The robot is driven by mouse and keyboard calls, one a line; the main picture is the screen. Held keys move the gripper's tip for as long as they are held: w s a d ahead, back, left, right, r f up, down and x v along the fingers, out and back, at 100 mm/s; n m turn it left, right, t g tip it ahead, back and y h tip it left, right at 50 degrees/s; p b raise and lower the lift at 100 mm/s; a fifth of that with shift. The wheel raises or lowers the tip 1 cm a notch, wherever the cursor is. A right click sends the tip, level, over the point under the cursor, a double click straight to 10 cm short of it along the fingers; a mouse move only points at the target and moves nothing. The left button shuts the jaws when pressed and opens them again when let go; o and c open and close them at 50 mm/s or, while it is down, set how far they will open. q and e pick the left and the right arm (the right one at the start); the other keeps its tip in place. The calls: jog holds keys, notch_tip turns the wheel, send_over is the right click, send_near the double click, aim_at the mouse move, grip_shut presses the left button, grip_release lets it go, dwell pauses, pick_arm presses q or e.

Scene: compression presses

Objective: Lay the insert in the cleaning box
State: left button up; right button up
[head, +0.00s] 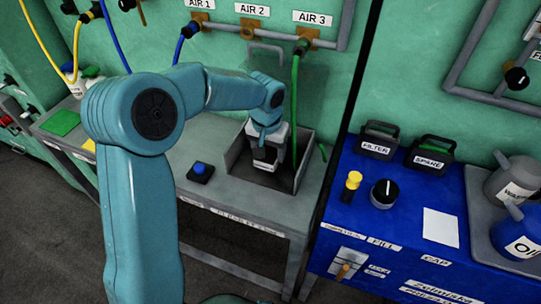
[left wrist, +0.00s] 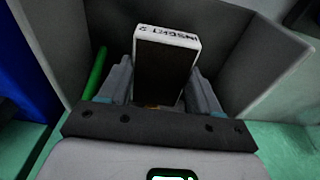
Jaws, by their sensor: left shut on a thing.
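The insert (left wrist: 162,68) is a dark block with a white edge printed "INSERT 2", seen in the left wrist view. My left gripper (left wrist: 160,98) is shut on it, one finger on each side. The cleaning box (left wrist: 250,75) is a grey open box, and its walls surround the insert in that view. In the head view the box (head: 306,162) stands on the grey bench, with my left gripper (head: 266,158) over its opening. Whether the insert touches the box floor I cannot tell. My right gripper is not in view.
A green hose (head: 294,100) hangs from AIR 3 into the box area. A blue button on a dark base (head: 200,172) sits left of the box on the bench (head: 225,195). A blue cabinet (head: 345,215) with FILTER and SPARE cases (head: 430,155) stands to the right.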

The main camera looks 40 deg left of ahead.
pick_arm(q)
notch_tip(320, 180, down, 2)
jog(key=shift+w+a+f, duration=0.1)
jog(key=shift+w+f, duration=0.05)
jog(key=shift+f, duration=0.05)
jog(key=shift+r, duration=0.1)
jog(key=o, duration=1.4)
jog(key=shift+f, duration=0.25)
jog(key=shift+c, duration=0.2)
jog(key=shift+r, duration=0.1)
